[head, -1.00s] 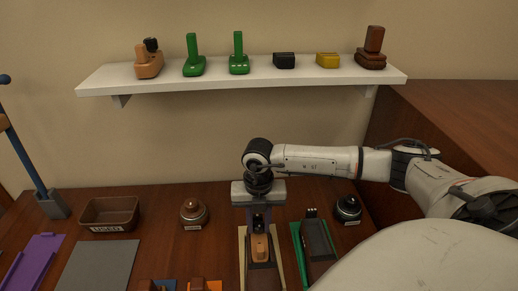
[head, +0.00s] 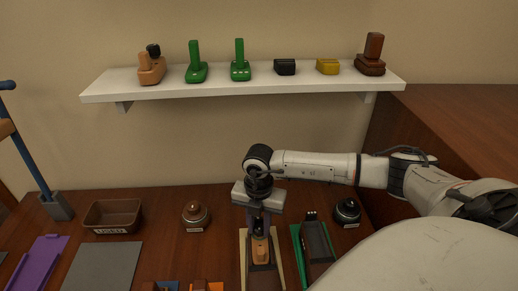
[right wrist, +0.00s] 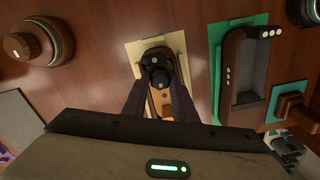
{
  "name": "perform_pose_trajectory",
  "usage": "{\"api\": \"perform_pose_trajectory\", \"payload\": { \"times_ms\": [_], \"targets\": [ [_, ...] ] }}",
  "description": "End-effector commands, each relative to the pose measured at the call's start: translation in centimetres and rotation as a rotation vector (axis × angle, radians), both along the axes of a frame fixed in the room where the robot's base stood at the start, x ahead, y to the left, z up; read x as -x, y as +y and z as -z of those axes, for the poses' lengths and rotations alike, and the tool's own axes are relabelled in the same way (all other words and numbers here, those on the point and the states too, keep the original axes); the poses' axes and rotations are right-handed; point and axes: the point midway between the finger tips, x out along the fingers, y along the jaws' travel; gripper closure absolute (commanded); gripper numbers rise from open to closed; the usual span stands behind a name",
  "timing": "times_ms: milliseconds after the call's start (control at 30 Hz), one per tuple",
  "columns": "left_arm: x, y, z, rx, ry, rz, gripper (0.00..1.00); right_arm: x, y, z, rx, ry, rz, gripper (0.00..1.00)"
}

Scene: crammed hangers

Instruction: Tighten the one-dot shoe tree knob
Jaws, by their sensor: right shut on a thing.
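A tan wooden shoe tree (head: 261,250) lies on a cream mat (head: 244,272) on the table, below my right gripper (head: 260,232). In the right wrist view, its dark knob (right wrist: 157,66) sits between the fingertips of my right gripper (right wrist: 157,80), which is shut on it. The tan body (right wrist: 161,104) shows behind the knob, between the fingers. The fingers hide part of the knob, and I cannot make out a dot on it. My left gripper is not in view.
A dark piece with several white dots (right wrist: 238,70) lies on a green mat (right wrist: 217,62) just right. A brown round knob (head: 195,214) and a black one (head: 347,211) stand either side. A shelf (head: 240,88) with several blocks hangs above.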

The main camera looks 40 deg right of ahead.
Motion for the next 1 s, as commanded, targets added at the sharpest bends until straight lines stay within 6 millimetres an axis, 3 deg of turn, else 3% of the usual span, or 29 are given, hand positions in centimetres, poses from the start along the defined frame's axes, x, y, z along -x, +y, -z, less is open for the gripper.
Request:
{"api": "perform_pose_trajectory", "payload": {
  "times_ms": [67, 100, 200, 567, 1000],
  "targets": [
    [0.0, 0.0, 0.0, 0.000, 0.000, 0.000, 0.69, 0.0, 0.1, 0.0, -0.003, -0.001, -0.001, 0.97],
    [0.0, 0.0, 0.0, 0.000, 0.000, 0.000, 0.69, 0.0, 0.1, 0.0, -0.003, -0.001, -0.001, 0.73],
    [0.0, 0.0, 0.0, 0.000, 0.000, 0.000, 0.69, 0.0, 0.1, 0.0, -0.002, -0.001, -0.001, 0.56],
    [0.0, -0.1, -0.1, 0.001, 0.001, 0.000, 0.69, 0.0, 0.0, -0.5, -0.001, -0.002, -0.001, 0.56],
    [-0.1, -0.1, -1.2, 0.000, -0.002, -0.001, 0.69, -0.1, 0.0, -8.2, 0.000, -0.004, -0.002, 0.56]
  ]
}}
